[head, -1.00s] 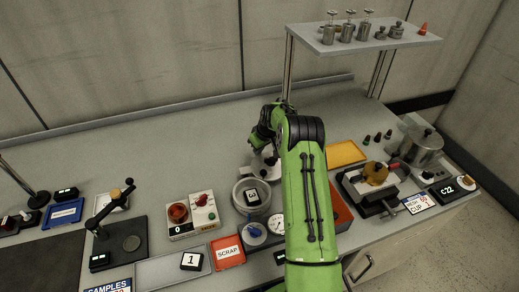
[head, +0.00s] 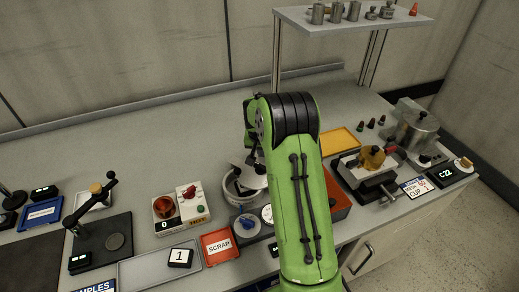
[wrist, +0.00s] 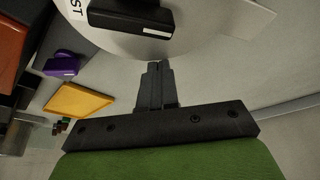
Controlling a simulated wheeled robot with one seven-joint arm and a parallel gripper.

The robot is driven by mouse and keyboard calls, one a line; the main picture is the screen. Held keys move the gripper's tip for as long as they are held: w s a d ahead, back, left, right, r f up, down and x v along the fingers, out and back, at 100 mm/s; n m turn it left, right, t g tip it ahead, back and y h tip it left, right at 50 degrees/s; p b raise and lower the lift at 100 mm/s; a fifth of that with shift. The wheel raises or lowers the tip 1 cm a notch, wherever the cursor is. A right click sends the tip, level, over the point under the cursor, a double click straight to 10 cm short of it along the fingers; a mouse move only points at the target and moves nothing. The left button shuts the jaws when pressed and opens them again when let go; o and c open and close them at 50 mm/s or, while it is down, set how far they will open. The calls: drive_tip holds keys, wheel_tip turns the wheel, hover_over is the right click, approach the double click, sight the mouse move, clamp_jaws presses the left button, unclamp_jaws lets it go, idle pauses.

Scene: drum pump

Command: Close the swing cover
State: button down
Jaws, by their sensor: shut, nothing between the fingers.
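The swing cover (head: 250,178) is a pale round plate in the head view. It lies over much of the round metal chamber (head: 238,201), whose left and front wall still shows. My arm hides the cover's right side, so I cannot tell how fully it covers the opening. In the wrist view a pale disc, seemingly the cover (wrist: 112,42), fills the top, with a black block-like part on it. My gripper (wrist: 155,66) is shut and empty, its fingertips at the disc's edge; I cannot tell whether they touch. In the head view the fingers are mostly hidden.
A blue knob (head: 247,221) and a dial (head: 267,214) sit in front of the chamber. The red SCRAP tray (head: 216,247) and a control box with a red knob (head: 182,211) stand left. A yellow tray (head: 341,143) lies right, behind a clamp device.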

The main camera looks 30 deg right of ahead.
sight(261, 161)
drive_tip(key=s+m, duration=0.1)
drive_tip(key=s+a+m+b, duration=0.1)
drive_tip(key=shift+a+f+m+g+h, duration=0.1)
drive_tip(key=shift+m+g+h, duration=0.2)
drive_tip(key=shift+m, duration=0.1)
drive_tip(key=m, duration=0.1)
drive_tip(key=s+a+m+g+b, duration=0.1)
drive_tip(key=shift+s+a+m+h, duration=0.25)
drive_tip(key=shift+m+h, duration=0.05)
drive_tip(key=shift+m, duration=0.1)
drive_tip(key=shift+s+a+b, duration=0.35)
drive_tip(key=shift+a, duration=0.1)
drive_tip(key=shift+a, duration=0.1)
drive_tip(key=s+a+r+n+t+p, duration=0.1)
drive_tip(key=s+a+r+p, duration=0.15)
drive_tip(key=r, duration=0.65)
drive_tip(key=s+a+r+n+p, duration=0.1)
drive_tip(key=s+a+r, duration=0.25)
drive_tip(key=r, duration=0.65)
drive_tip(key=s+a+n+t+y, duration=0.1)
drive_tip(key=s+a+n, duration=0.4)
drive_tip(key=s, duration=0.5)
drive_tip(key=s+a+n+t+y, duration=0.2)
drive_tip(key=s+a+n, duration=0.4)
drive_tip(key=s, duration=0.5)
drive_tip(key=shift+r+n+y, duration=0.15)
drive_tip(key=shift+n+y, duration=0.15)
drive_tip(key=shift+y, duration=0.1)
